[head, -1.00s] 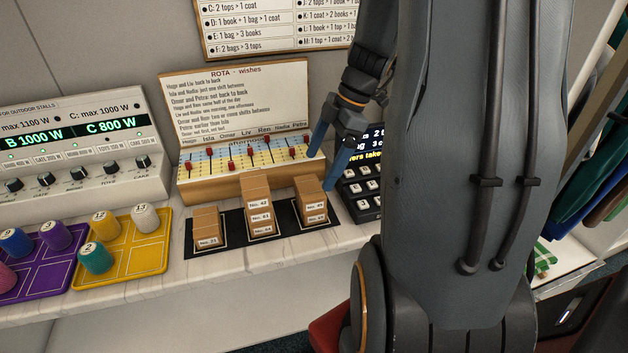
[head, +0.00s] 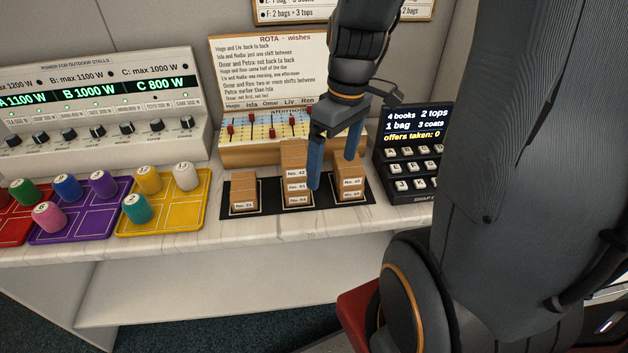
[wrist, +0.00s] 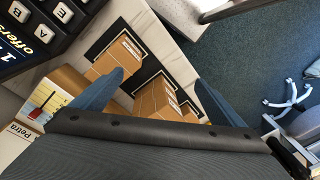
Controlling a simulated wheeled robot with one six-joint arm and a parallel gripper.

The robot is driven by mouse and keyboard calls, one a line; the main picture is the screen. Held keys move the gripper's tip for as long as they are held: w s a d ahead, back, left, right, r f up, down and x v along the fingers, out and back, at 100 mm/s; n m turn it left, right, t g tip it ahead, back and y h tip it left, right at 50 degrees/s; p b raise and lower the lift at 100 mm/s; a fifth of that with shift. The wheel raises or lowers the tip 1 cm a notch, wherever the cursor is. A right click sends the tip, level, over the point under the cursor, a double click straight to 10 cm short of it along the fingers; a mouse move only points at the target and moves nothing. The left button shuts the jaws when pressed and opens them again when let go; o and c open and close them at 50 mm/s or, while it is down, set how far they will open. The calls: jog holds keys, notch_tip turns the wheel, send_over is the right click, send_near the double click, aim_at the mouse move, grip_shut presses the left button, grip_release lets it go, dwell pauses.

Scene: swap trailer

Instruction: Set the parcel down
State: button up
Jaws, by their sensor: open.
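My gripper (head: 334,168) is open, with its blue fingers apart and pointing down by the middle and right parcel stacks. No parcel shows held between the fingers. The middle stack (head: 297,173) is three brown cartons high, labelled No. 42, No. 61 and No. 64. The right stack (head: 347,187) shows two cartons, partly behind a finger. A single carton (head: 243,191) stands at the left. All stand on a black mat (head: 268,207). In the wrist view the fingers (wrist: 159,80) are spread, with a carton stack (wrist: 155,97) showing between them.
A rota board (head: 268,75) with red sliders stands behind the mat. A keypad console (head: 410,160) is close on the right. Trays with coloured cylinders, including a yellow tray (head: 190,211), lie to the left. The counter's front edge (head: 300,236) is clear.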

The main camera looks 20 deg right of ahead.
jog(key=s+a+f+m+h, duration=0.1)
jog(key=s+a+m, duration=0.1)
jog(key=a+m, duration=0.3)
jog(key=shift+s+a+f+t, duration=0.3)
jog(key=shift+s+a+t, duration=0.1)
dwell(1.0)
